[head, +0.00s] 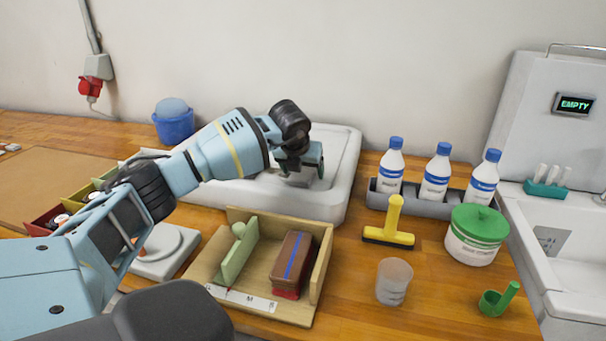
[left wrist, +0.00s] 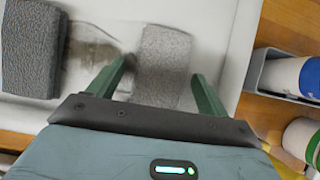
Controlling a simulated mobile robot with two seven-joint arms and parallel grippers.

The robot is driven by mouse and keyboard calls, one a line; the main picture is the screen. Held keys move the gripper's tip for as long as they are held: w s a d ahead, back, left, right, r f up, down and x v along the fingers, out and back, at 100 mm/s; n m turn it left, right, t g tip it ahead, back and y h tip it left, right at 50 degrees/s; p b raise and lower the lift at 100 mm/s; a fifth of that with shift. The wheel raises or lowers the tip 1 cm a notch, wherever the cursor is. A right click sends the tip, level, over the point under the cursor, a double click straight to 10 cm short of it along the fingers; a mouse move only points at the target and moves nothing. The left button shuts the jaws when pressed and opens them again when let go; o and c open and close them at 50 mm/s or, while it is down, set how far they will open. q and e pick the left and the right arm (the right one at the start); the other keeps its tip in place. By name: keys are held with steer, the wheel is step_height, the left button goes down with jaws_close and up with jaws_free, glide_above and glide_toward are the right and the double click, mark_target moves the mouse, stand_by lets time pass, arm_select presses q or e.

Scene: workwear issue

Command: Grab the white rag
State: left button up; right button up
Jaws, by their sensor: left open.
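A pale grey, speckled piece (left wrist: 164,55) lies in the white tray, seen in the left wrist view. It is the lightest piece there and may be the white rag, though it looks more grey than white. My left gripper (left wrist: 159,72) is open, with one green finger on each side of its near end. I cannot tell whether the fingers touch it. In the head view my left gripper (head: 304,166) is over the white tray (head: 346,178) and hides most of what lies there. My right gripper is not in view.
A dark grey block (left wrist: 30,48) lies left of the fingers, beside a dark smear. White bottles (head: 435,178) stand in a grey rack right of the tray. A wooden box (head: 318,277) with a brown brush is in front. A yellow scraper (head: 390,236) stands nearby.

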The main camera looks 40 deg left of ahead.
arm_select(q)
steer(key=c, duration=1.1)
steer(key=shift+o, duration=0.2)
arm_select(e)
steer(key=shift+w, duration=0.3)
